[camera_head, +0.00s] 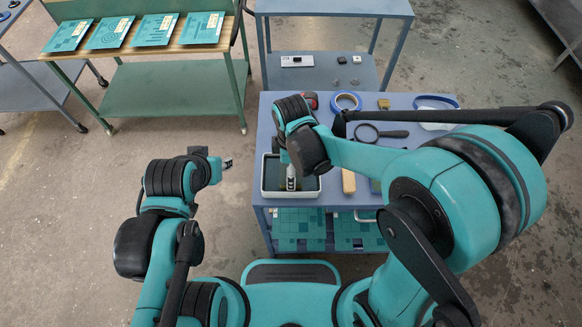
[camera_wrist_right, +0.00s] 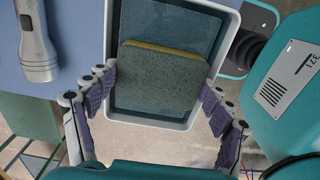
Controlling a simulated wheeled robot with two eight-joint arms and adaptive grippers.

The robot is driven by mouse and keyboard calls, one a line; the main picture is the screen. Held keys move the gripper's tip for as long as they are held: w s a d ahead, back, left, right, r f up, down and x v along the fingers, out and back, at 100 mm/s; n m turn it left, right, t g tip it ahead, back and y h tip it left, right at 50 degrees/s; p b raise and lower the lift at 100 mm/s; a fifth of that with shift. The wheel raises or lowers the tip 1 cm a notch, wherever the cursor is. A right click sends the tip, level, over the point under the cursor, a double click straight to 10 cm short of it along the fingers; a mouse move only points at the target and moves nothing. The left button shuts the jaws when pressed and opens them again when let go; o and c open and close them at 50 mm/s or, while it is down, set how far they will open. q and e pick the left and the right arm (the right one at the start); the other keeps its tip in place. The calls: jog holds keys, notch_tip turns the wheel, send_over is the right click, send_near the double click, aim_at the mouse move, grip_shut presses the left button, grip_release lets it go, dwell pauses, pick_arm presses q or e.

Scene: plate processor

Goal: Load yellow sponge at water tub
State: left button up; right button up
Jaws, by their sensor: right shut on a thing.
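The sponge (camera_wrist_right: 163,80), with a grey-green face and a yellow edge, is between the purple-padded fingers of my right gripper (camera_wrist_right: 160,86) in the right wrist view. The gripper is shut on it. The water tub (camera_wrist_right: 150,121), with a white rim and dark inside, lies behind the sponge there; the exact height of the sponge is unclear. In the head view the tub (camera_head: 300,197) stands at the table's front left, with my right gripper over it. The sponge is not clearly visible there. My left gripper (camera_head: 227,163) is left of the tub, its opening unclear.
The blue table holds a magnifying glass (camera_head: 368,133), blue tape (camera_head: 345,102), a tan block (camera_head: 348,182) and other small things. A flashlight (camera_wrist_right: 37,45) lies beside the tub. Teal plates (camera_head: 204,28) lie on a bench at the back left. Floor left of the table is clear.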

jog(key=shift+r+p, duration=2.65)
jog(key=shift+r, duration=0.85)
jog(key=shift+s+f, duration=0.1)
